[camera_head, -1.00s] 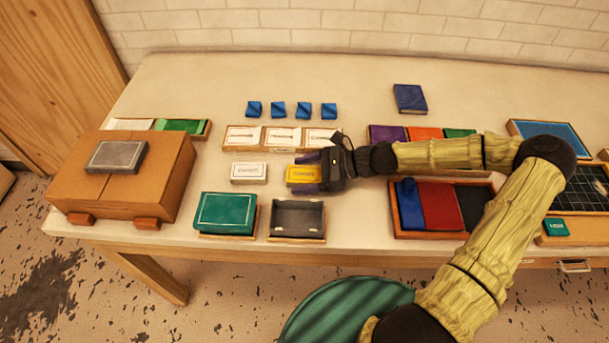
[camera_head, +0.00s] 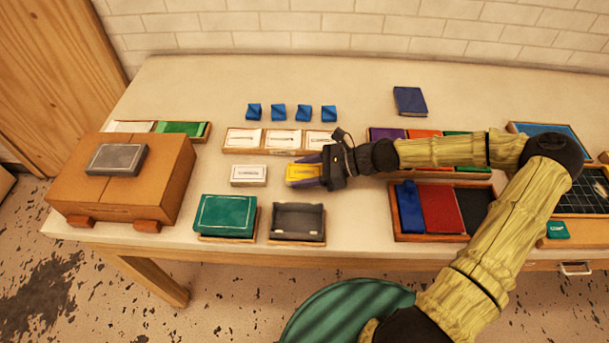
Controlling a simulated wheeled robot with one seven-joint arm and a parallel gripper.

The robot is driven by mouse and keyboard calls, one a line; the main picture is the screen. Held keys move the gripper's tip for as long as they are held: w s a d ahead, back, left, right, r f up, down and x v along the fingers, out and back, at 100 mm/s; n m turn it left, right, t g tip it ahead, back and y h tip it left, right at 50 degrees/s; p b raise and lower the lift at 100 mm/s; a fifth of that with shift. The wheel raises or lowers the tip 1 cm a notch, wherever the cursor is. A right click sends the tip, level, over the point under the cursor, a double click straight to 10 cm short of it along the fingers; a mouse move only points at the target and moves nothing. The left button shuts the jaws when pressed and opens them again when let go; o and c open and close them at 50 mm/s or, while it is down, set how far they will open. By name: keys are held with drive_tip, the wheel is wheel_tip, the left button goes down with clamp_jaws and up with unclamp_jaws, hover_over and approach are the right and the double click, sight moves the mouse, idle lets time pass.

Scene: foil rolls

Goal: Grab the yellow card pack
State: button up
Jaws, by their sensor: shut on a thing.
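The yellow card pack (camera_head: 303,172) is in the middle of the table, with a pale label on top. My gripper (camera_head: 312,171) reaches in from the right and is shut on it, with its dark fingers along the pack's far and near sides. The pack's right end is hidden by the gripper. It looks slightly tilted; I cannot tell for sure whether it is clear of the table top.
A white card pack (camera_head: 248,175) lies just left. A tray of white packs (camera_head: 226,140) is behind. A green box (camera_head: 225,214) and an open dark box (camera_head: 297,222) stand in front. A tray with blue, red and black pieces (camera_head: 430,238) is at right, under my arm.

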sight(304, 172)
wheel_tip(304, 172, up, 8)
drive_tip(key=shift+r, duration=0.2)
idle(0.6)
